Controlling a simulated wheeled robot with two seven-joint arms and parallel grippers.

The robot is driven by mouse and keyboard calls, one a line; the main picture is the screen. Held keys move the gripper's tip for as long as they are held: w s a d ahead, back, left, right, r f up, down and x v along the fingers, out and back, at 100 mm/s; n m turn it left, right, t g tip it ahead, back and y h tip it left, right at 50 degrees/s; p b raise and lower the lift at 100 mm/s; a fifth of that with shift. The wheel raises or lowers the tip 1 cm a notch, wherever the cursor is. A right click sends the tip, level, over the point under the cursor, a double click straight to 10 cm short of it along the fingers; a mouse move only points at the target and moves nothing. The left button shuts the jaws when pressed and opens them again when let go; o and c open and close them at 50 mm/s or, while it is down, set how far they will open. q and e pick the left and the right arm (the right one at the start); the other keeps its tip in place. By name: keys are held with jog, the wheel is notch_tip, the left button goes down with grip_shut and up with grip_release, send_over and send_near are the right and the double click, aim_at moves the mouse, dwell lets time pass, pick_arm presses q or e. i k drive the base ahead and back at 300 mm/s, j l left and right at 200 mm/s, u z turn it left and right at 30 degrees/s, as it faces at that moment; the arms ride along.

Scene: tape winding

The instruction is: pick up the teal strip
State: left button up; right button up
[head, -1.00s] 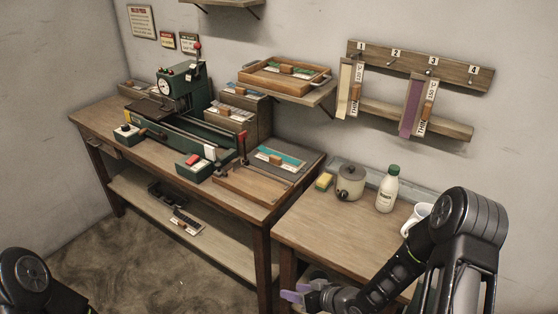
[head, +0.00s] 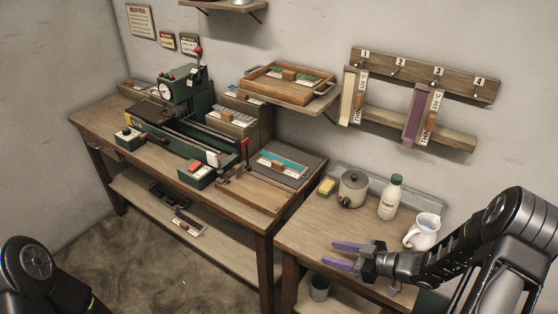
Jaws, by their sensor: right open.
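The teal strip (head: 283,161) lies on a white card with a small wooden block on it, on a dark grey board (head: 301,155) at the right end of the long workbench. My right gripper (head: 336,254) has two purple fingers, spread apart and empty. It hangs over the front of the lower right table, in front of the board and apart from the strip. My left gripper is out of view; only part of my left arm shows at the bottom left.
A green press machine (head: 184,95) stands on the workbench (head: 92,121). A yellow sponge (head: 327,187), lidded pot (head: 352,189), white bottle (head: 389,197) and white mug (head: 423,232) stand on the right table. A shelf with a wooden tray (head: 270,84) overhangs behind the strip.

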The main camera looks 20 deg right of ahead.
aim_at(292, 169)
jog(key=i, duration=1.35)
